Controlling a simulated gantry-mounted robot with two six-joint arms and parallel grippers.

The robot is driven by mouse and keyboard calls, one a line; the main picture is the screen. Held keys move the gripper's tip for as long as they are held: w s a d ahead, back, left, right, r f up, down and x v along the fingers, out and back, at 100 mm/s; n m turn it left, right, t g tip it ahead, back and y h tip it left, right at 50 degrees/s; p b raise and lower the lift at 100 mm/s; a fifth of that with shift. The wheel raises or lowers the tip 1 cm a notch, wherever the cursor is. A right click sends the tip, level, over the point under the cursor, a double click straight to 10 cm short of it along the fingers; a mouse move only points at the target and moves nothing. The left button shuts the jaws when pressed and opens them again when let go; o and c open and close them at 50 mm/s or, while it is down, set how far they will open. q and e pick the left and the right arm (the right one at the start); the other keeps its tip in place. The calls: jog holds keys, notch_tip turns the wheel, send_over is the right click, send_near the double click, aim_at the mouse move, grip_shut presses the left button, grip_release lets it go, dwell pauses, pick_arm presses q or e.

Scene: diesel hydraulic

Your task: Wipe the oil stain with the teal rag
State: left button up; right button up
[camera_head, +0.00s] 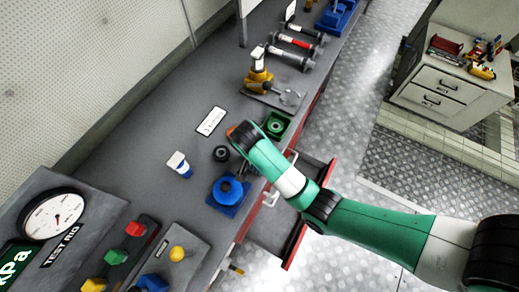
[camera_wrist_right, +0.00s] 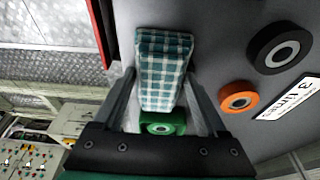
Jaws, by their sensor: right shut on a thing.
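The teal and white checked rag (camera_wrist_right: 163,62) is between the fingers of my right gripper (camera_wrist_right: 160,85) in the right wrist view. The gripper is shut on it, and the rag extends beyond the fingertips over the grey bench top. In the head view my right arm reaches in from the right over the bench, and it hides the rag and most of the gripper. I cannot make out the oil stain in either view. My left gripper is not in view.
A green block with a ring (camera_head: 275,125), a black ring (camera_head: 221,153), an orange ring (camera_wrist_right: 238,97), a label card (camera_head: 211,121) and a blue flanged part (camera_head: 228,191) surround the arm's end. An open red drawer (camera_head: 297,247) juts from the bench front.

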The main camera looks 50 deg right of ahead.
aim_at(240, 156)
jog(key=shift+w+a+f, duration=0.1)
jog(key=shift+w+a, duration=0.05)
jog(key=shift+w, duration=0.6)
jog(key=shift+w+a+f, duration=0.1)
jog(key=shift+w+a, duration=0.05)
jog(key=shift+w, duration=0.6)
jog(key=shift+s+a+r, duration=0.15)
jog(key=shift+a+r, duration=0.05)
jog(key=shift+a, duration=0.8)
jog(key=shift+w+a+f+b, duration=0.15)
jog(key=shift+w+b, duration=0.3)
jog(key=shift+w, duration=0.45)
jog(key=shift+w+a+r+b, duration=0.1)
jog(key=shift+w+b, duration=0.3)
jog(key=shift+w, duration=0.45)
notch_tip(240, 156, up, 2)
jog(key=shift+r+p, duration=0.1)
jog(key=shift+p, duration=1.1)
jog(key=shift+w+r+b, duration=0.1)
jog(key=shift+b, duration=0.25)
jog(key=shift+r, duration=0.3)
